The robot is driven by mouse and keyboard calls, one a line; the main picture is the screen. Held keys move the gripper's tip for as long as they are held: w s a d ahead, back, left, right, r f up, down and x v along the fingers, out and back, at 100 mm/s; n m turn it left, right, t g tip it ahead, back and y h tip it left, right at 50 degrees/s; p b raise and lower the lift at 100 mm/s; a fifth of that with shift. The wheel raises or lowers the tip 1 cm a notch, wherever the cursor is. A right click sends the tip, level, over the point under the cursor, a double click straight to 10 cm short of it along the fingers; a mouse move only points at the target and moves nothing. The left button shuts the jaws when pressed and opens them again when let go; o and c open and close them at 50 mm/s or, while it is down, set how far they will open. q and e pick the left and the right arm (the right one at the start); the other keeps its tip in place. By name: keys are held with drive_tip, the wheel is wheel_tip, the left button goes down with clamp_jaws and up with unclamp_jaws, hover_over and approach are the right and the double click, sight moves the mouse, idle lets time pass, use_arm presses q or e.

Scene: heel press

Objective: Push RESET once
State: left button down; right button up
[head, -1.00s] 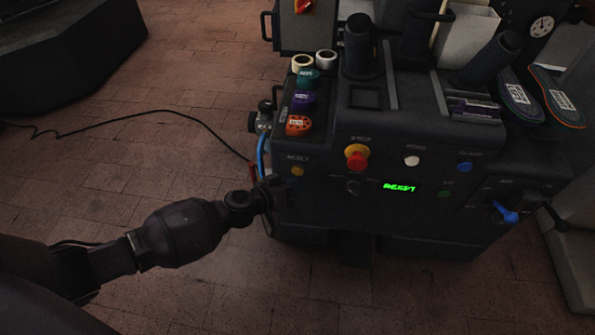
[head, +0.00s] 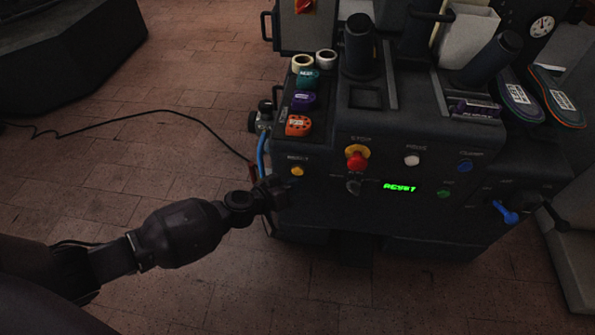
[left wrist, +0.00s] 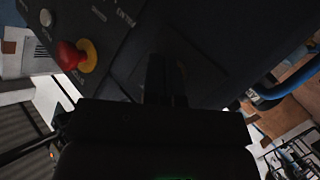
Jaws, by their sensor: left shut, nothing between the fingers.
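The amber button (head: 297,171) sits at the left end of the dark machine's front panel, under a small label too blurred to read surely; I take it as RESET. My left gripper (head: 281,190) is dark and shut, with nothing in it. Its tips are at the panel's left edge, just below and left of the amber button; whether they touch the panel cannot be told. In the left wrist view the shut fingers (left wrist: 163,80) point at the dark panel, and the button is mostly hidden beside them. My right gripper is not in view.
The red stop knob (head: 357,160) on its yellow collar is right of the amber button. A white button (head: 411,160), a blue button (head: 464,167), a green button (head: 443,194), a lit green display (head: 400,188) and a blue lever (head: 505,213) lie further right. Blue hoses (head: 262,150) run nearby.

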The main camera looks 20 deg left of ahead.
use_arm(q)
drive_tip(key=shift+w, duration=0.15)
idle(0.7)
drive_tip(key=shift+w+a, duration=0.1)
drive_tip(key=shift+w, duration=0.15)
drive_tip(key=shift+w+a, duration=0.2)
drive_tip(key=shift+w, duration=0.3)
idle(1.1)
drive_tip(key=shift+s+r, duration=0.1)
drive_tip(key=shift+s+d, duration=0.25)
drive_tip(key=shift+s, duration=0.55)
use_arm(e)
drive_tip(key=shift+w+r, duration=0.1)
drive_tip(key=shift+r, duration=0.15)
use_arm(q)
drive_tip(key=s, duration=0.1)
drive_tip(key=s+d, duration=0.1)
drive_tip(key=s, duration=0.1)
drive_tip(key=s+p, duration=0.1)
drive_tip(key=shift+s+d, duration=0.25)
drive_tip(key=shift+s, duration=0.15)
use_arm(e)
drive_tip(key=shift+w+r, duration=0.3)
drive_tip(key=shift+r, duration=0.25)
